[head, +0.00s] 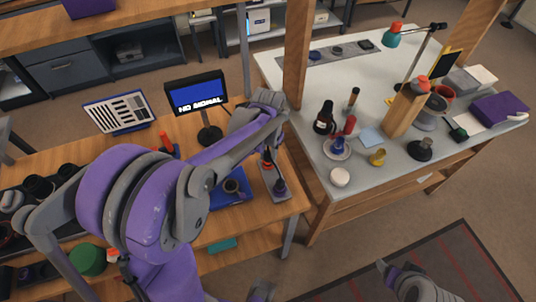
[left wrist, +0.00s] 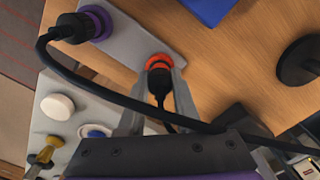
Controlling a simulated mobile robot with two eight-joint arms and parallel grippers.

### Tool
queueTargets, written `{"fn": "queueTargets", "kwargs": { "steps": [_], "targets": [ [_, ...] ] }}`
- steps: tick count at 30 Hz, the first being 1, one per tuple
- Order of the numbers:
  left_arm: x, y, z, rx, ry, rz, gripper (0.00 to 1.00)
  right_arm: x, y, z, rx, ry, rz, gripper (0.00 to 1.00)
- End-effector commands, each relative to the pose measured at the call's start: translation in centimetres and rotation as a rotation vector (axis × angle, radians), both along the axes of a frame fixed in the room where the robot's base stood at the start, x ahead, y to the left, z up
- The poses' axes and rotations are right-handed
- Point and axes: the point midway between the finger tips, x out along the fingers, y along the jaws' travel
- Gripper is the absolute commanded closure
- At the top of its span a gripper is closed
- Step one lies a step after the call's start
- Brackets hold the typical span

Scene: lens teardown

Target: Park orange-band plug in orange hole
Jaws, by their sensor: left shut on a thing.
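The orange-band plug (left wrist: 158,80) has a black body, an orange-red ring and a cable. My left gripper (left wrist: 156,100) is shut on it. In the head view, my left gripper (head: 267,163) is at the far end of the grey parking block (head: 267,183). The plug's orange end is at the block's end (left wrist: 130,52) in the left wrist view. The orange hole is hidden, and I cannot tell whether the plug is in it. A purple-band plug (left wrist: 92,24) stands at the block's other end. Of my right arm, only parts show low in the head view.
A blue tray (head: 232,194) with a dark round part lies left of the block. A monitor (head: 196,93) reading NO SIGNAL stands behind. A black cable (left wrist: 110,93) loops across the wrist view. A white table (head: 365,185) with bottles and tools stands to the right.

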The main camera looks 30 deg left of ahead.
Motion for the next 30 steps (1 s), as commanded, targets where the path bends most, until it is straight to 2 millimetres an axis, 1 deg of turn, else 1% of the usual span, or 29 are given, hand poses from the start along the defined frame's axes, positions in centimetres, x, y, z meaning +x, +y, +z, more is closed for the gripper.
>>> {"fn": "queueTargets", "kwargs": {
  "steps": [3, 4, 9, 17, 20, 23, 30],
  "targets": [
    [0.0, 0.0, 0.0, 0.000, 0.000, 0.000, 1.00, 0.0, 0.0, 0.0, 0.000, 0.000, 0.000, 0.32],
    [0.0, 0.0, 0.0, 0.000, 0.000, 0.000, 0.62, 0.0, 0.0, 0.0, 0.000, 0.000, 0.000, 0.32],
    [0.0, 0.0, 0.0, 0.000, 0.000, 0.000, 0.32, 0.0, 0.0, 0.0, 0.000, 0.000, 0.000, 0.32],
    [0.0, 0.0, 0.1, 0.000, 0.000, 0.000, 0.32, 0.0, 0.0, 0.0, 0.000, 0.000, 0.000, 0.32],
    [0.0, 0.0, 0.5, 0.000, 0.000, 0.000, 0.32, 0.0, 0.0, 0.1, 0.000, 0.000, 0.000, 0.32],
    [0.0, 0.0, 1.8, 0.000, 0.000, 0.000, 0.32, 0.1, 0.0, 0.3, 0.000, -0.001, 0.000, 0.32],
    [0.0, 0.0, 6.7, 0.000, 0.000, 0.000, 0.32, 0.2, 0.0, 0.8, 0.000, -0.004, 0.000, 0.32]
  ]
}}
